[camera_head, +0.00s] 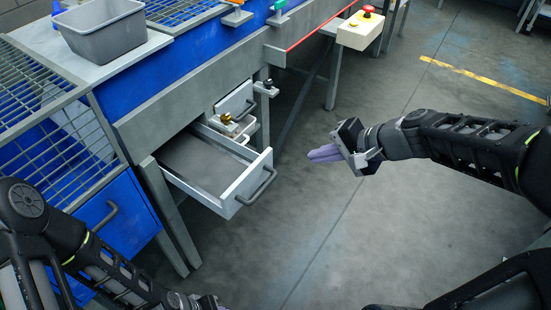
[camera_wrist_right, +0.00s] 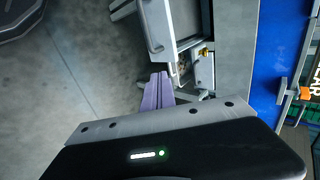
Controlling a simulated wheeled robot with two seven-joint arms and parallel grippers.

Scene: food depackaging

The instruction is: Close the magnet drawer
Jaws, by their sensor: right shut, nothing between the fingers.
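The drawer (camera_head: 236,185) under the workbench is pulled out, with a white front and a dark handle (camera_head: 257,187). Its visible floor looks grey and bare. In the right wrist view the drawer (camera_wrist_right: 189,25) shows at the top, with its handle (camera_wrist_right: 151,30) on the left side. My right gripper (camera_head: 312,154) is shut and empty, with purple fingers, to the right of the drawer front and apart from it. Its fingers (camera_wrist_right: 158,88) also show in the right wrist view. My left arm shows at the lower left of the head view, but its fingertips cannot be made out.
A small white unit with a brass knob (camera_head: 227,119) sits behind the drawer. A grey bin (camera_head: 103,30) stands on the bench top. A red emergency button box (camera_head: 361,28) is at the upper right. The floor right of the drawer is clear.

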